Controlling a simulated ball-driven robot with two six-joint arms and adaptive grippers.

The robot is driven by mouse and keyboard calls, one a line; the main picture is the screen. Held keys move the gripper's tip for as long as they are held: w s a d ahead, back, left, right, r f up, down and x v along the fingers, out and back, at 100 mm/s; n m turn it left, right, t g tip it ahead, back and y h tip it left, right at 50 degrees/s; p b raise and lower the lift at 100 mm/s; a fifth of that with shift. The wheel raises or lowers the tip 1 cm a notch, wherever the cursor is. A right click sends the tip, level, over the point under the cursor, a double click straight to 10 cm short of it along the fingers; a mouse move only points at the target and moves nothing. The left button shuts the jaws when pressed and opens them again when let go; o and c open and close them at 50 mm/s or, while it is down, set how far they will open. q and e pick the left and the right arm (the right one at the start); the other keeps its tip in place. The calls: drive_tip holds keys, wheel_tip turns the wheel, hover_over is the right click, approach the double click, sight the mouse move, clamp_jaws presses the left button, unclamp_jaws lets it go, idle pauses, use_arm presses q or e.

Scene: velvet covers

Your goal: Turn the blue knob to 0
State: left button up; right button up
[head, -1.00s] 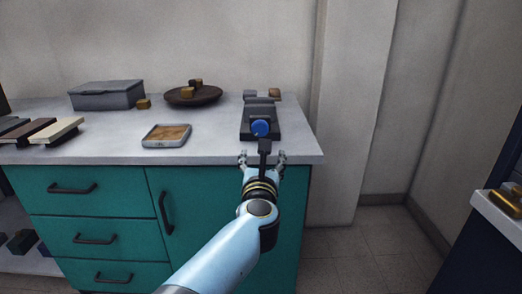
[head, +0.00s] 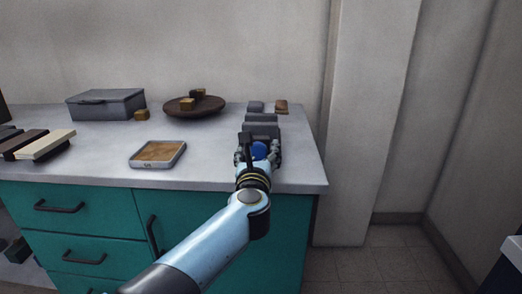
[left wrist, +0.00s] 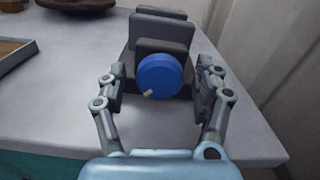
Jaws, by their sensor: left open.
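The blue knob (head: 259,150) is on the front of a dark grey device (head: 262,131) near the counter's right end. In the left wrist view the round knob (left wrist: 160,76) faces me, with a pale pointer mark at its lower left. No number beside it can be read. My left gripper (head: 257,152) is open. Its two fingers stand on either side of the knob, with gaps between them and it in the left wrist view (left wrist: 159,90). In the head view the gripper partly hides the knob and device. My right gripper is not in view.
The device stands on the grey counter (head: 215,170) above teal drawers. A shallow tray (head: 172,163), a round brown plate (head: 180,112) with small blocks and a grey box (head: 105,104) lie to the left. A wall is behind.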

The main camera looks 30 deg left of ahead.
use_arm(q)
drive_tip(key=shift+s, duration=0.1)
drive_tip(key=shift+c, duration=2)
drive_tip(key=c, duration=0.8)
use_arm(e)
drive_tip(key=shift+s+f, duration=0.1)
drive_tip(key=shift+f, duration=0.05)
